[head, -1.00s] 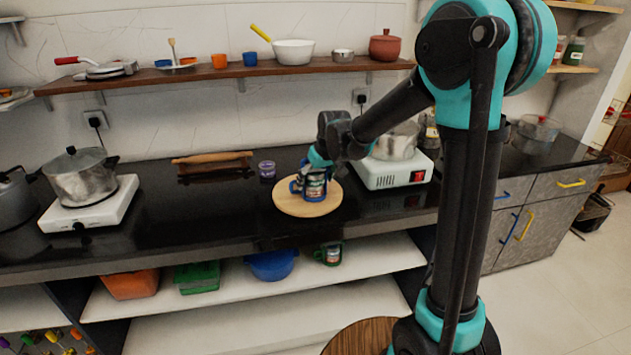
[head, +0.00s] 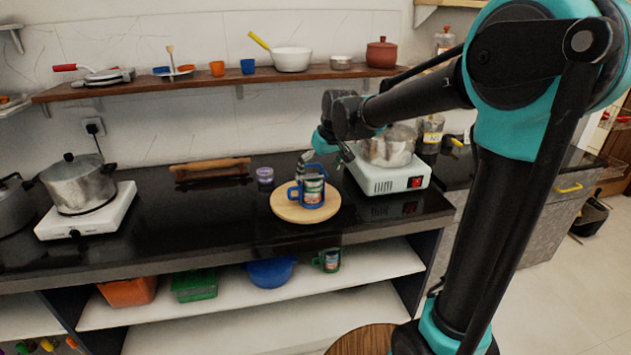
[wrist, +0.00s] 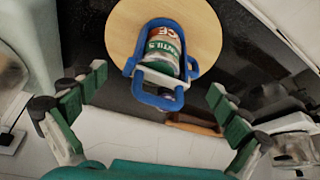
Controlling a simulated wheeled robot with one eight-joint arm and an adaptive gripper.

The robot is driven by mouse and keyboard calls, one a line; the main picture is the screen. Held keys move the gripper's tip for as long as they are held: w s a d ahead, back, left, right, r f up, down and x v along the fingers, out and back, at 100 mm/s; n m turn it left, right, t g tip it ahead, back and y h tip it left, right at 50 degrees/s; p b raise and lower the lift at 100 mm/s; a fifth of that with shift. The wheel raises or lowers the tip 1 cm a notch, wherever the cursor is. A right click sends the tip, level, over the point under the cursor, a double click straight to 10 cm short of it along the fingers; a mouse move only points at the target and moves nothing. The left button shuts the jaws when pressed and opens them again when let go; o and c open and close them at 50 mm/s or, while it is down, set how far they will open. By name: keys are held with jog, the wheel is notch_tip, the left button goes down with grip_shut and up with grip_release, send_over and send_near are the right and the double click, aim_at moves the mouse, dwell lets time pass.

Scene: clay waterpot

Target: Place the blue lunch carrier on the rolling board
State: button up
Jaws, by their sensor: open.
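The blue lunch carrier (head: 313,188), with a labelled can (head: 313,178) in its frame, stands upright on the round wooden rolling board (head: 289,212) on the black counter. In the wrist view the carrier (wrist: 142,88) stands on the board (wrist: 205,38), its blue handle towards me. My gripper (head: 322,157) is above and slightly behind the carrier in the head view. In the wrist view my gripper (wrist: 150,100) has its fingers spread wide on either side, apart from the carrier. It is empty.
A white hot plate (head: 390,178) with a steel pot (head: 388,147) is close on the right. A rolling pin (head: 210,166) and a small purple cup (head: 265,175) lie behind left. A wooden shelf (head: 205,80) runs above. The counter left of the board is clear.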

jog(key=s+d+f+m+h, duration=0.1)
jog(key=s+d+f+m, duration=0.1)
jog(key=s+d+f, duration=0.3)
jog(key=s+d+f+m, duration=0.2)
jog(key=s+d+f, duration=0.3)
jog(key=s+d, duration=0.5)
jog(key=s+d+f+m+h, duration=0.1)
jog(key=s+d+f+m, duration=0.1)
jog(key=s+d+f, duration=0.3)
jog(key=s+d, duration=0.2)
jog(key=s, duration=0.2)
jog(key=shift+d+h, duration=0.25)
jog(key=shift+h, duration=0.05)
jog(key=shift+s, duration=0.1)
